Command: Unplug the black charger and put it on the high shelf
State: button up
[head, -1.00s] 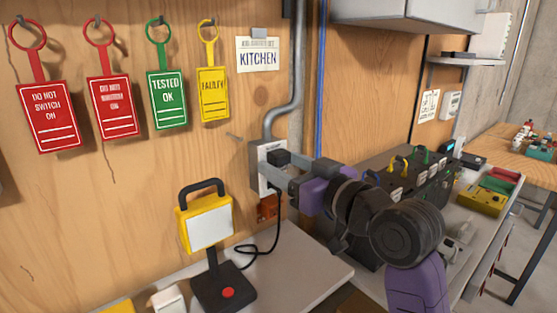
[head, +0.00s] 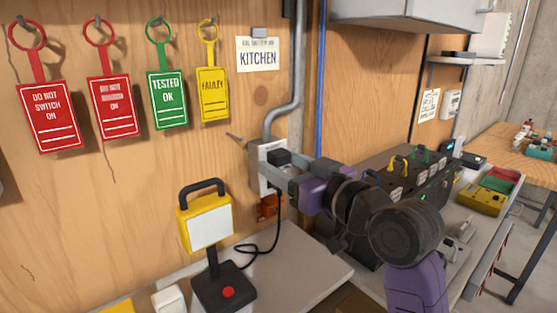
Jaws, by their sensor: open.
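The black charger (head: 280,157) is plugged into the grey socket box (head: 259,158) on the plywood wall. My gripper (head: 275,166) is open at the socket box. Its grey fingers reach in from the right and lie close around the charger. I cannot tell whether they touch it. A black cable (head: 279,226) hangs below the socket and runs to the yellow work lamp (head: 209,222) on the bench. A high shelf (head: 465,62) is on the far wall at the right, with a dark flat item on it.
A grey bench top (head: 310,262) lies below the socket. A conduit (head: 297,75) and a blue pipe (head: 320,80) run up the wall. A grey cabinet (head: 405,18) hangs at the top. Dark equipment (head: 400,175) stands at the right. Several tags hang at left.

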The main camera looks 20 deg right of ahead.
dwell(0.4)
grip_shut()
jog(key=shift+s+d, duration=0.1)
jog(key=shift+s, duration=0.05)
jog(key=shift+v, duration=2.9)
